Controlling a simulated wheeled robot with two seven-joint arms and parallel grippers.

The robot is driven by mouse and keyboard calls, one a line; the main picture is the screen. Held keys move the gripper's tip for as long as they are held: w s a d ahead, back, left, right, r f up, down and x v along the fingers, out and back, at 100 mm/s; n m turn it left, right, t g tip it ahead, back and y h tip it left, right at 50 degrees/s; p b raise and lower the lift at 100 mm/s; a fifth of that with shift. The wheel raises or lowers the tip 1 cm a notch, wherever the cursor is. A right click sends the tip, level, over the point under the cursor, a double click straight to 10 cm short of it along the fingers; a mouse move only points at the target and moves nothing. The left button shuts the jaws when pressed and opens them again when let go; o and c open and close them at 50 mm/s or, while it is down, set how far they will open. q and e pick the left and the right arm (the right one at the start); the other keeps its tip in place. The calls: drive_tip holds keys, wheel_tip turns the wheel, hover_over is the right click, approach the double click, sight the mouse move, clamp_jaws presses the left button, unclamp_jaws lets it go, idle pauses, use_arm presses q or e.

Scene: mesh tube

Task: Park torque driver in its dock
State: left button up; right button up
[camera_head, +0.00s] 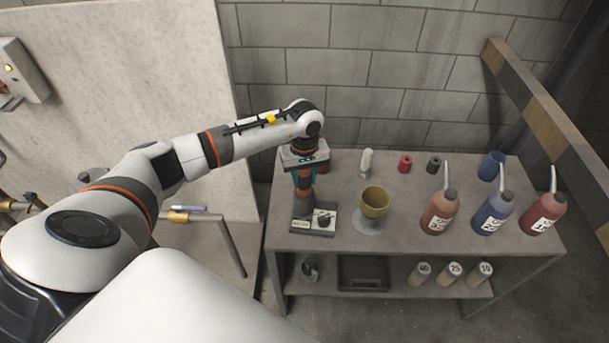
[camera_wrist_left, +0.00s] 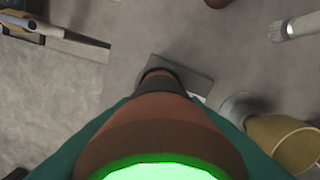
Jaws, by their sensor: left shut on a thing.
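The torque driver (camera_head: 304,188) is a brown-orange and dark cylinder, held upright with its lower end down. My left gripper (camera_head: 304,172) has teal fingers shut on its upper part. In the left wrist view the driver (camera_wrist_left: 155,125) fills the lower middle, with a glowing green ring, between the teal fingers. The dock (camera_head: 322,229) is a small plate with a pale label and a dark round piece on the bench's left end. The driver's lower end is over the dock's left part; I cannot tell if it is seated. My right gripper is not in view.
On the bench (camera_head: 400,225), a yellow cup (camera_head: 374,203) on a grey base stands right of the dock. A striped beam (camera_head: 550,110) runs along the right.

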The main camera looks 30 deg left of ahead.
use_arm(q)
drive_tip(key=o, duration=1.2)
drive_tip(key=shift+c, duration=0.2)
drive_tip(key=shift+f, duration=0.1)
